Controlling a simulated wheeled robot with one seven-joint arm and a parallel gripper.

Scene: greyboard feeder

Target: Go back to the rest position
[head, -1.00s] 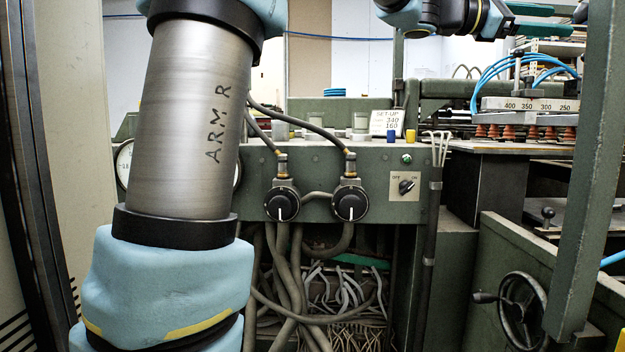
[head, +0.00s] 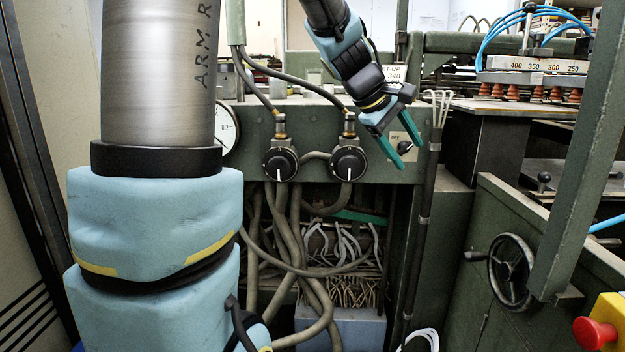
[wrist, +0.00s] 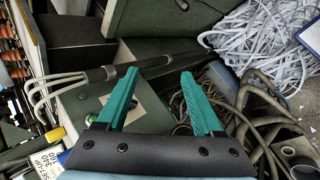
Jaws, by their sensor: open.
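My gripper (head: 396,157) has two green fingers, spread apart with nothing between them. In the head view it points down and to the right, in front of the off/on switch (head: 405,148) on the green control panel. The wrist view shows the same open fingers (wrist: 163,98) from behind. My thick arm link marked "ARM R" fills the left of the head view.
Two black knobs (head: 281,164) with cables sit left of my gripper. A dark post with white hooked rods (head: 437,108) stands close to its right. A handwheel (head: 511,271) and a red emergency button (head: 594,333) are at lower right. Paper strips (wrist: 265,38) lie below.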

